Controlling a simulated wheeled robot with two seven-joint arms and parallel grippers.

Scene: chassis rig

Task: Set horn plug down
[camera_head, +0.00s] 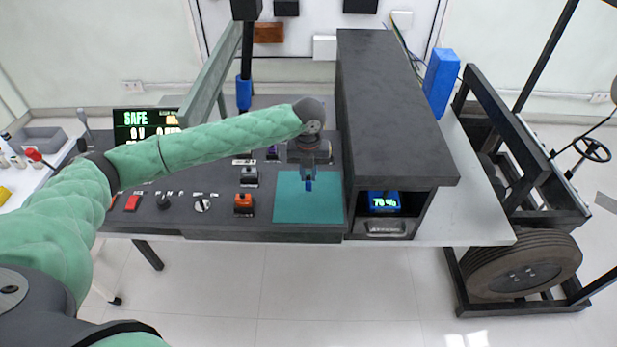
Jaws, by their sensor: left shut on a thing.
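My left gripper (308,177) reaches in from the left and points down over the teal mat (290,208) on the dark panel. It is shut on a small blue piece (308,186), which appears to be the horn plug. The gripper and wrist hide most of it. I cannot tell whether the piece touches the mat or hangs just above it. My right gripper is not in view.
A dark box housing (395,110) stands just right of the mat, with a lit blue display (384,201) in its front opening. An orange-topped connector (243,203) and a knob (202,204) sit left of the mat. A wheeled chassis (520,265) stands at the right.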

